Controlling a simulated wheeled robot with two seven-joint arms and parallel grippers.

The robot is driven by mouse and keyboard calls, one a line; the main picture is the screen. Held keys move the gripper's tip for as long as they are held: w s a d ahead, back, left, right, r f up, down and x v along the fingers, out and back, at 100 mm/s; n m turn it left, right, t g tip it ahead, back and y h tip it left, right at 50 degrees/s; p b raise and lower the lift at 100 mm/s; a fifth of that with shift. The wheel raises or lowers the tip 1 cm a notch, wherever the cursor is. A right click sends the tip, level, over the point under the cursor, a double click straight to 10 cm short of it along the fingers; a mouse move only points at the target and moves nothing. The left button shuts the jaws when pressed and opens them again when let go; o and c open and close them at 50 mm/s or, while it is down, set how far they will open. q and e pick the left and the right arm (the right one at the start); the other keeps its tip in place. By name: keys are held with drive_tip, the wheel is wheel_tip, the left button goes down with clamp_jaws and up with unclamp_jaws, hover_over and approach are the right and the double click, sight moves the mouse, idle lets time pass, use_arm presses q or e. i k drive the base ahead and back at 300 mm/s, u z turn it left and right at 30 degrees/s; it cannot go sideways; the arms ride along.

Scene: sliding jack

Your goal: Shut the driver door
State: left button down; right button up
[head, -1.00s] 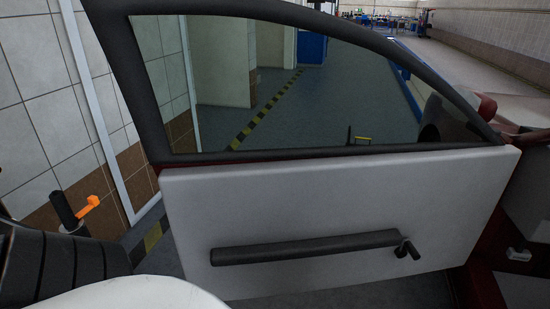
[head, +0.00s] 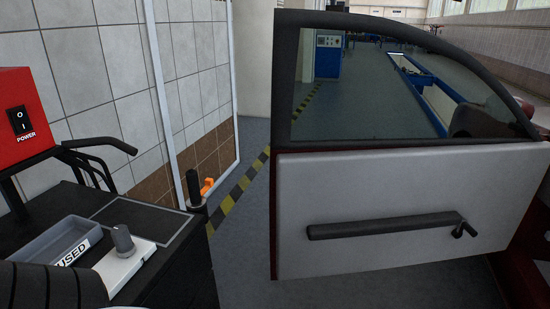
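The driver door (head: 410,180) stands open at the right in the head view, with its inner side facing me. It has a light grey panel, a black frame around the window (head: 375,90), and a long dark armrest handle (head: 385,226) with a small crank at its right end. The door's right edge meets the red car body (head: 535,235). A dark ribbed part of my own body shows at the bottom left. Neither gripper is in view.
A black workbench (head: 165,275) with a grey tray (head: 62,250) and a red power box (head: 30,118) stands close at the left. A tiled wall (head: 120,80) is behind it. Clear floor with a yellow-black stripe (head: 235,202) lies between bench and door.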

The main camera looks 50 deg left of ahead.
sight(349, 206)
drive_tip(key=u, duration=1)
drive_tip(key=i, duration=0.35)
